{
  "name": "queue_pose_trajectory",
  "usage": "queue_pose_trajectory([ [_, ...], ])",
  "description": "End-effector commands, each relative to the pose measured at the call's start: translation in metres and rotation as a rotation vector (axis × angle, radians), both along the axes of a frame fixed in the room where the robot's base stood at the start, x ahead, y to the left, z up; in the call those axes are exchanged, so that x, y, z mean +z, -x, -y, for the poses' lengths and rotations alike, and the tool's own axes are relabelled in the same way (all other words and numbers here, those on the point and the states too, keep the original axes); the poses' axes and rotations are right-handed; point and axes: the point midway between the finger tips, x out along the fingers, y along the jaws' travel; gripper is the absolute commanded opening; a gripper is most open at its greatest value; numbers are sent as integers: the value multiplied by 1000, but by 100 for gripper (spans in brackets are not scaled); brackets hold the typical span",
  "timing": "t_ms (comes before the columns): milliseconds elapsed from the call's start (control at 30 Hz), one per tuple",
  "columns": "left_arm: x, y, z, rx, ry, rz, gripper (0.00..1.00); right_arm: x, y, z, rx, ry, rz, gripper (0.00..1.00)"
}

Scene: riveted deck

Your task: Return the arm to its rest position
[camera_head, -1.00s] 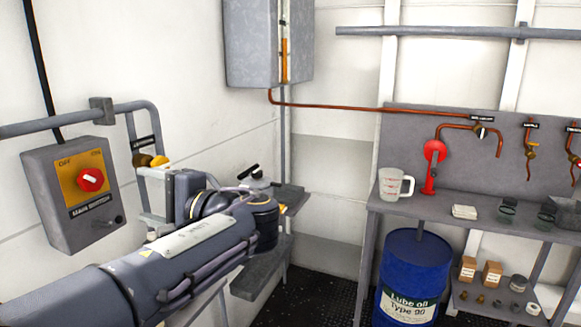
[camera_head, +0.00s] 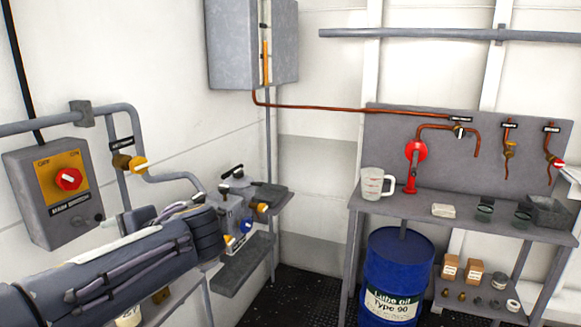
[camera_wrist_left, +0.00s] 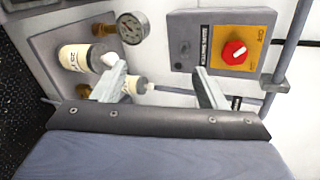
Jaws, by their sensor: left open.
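My left arm (camera_head: 120,270) reaches in from the lower left in the head view, in front of the wall pipes. Its gripper is mostly hidden behind the arm there. In the left wrist view the left gripper (camera_wrist_left: 158,88) has its two fingers spread wide apart, with nothing held between them. The main switch box (camera_head: 50,195) with its red knob is on the left wall, to the left of the arm's far end. It also shows sideways in the left wrist view (camera_wrist_left: 220,45), beyond the fingers and apart from them. My right gripper is not in view.
A grey pump-like unit (camera_head: 235,212) stands on a shelf just beyond the arm. A pipe valve (camera_head: 130,163) is above the arm. A workbench (camera_head: 450,227) with a jug (camera_head: 375,184) and a blue drum (camera_head: 397,275) stand right. A gauge (camera_wrist_left: 130,27) and bottles (camera_wrist_left: 85,57) show past the fingers.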

Motion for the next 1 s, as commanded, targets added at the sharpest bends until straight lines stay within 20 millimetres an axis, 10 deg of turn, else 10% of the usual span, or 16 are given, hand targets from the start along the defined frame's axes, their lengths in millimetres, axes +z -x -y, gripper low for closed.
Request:
queue_pose_trajectory([
  [300, -99, 94, -27, 61, 643, -101, 66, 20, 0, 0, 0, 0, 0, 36],
  [600, -141, 215, 64, 235, 1446, 136, 66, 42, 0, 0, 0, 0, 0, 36],
  [1000, -144, 235, 101, 332, 1671, 306, 66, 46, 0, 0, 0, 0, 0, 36],
])
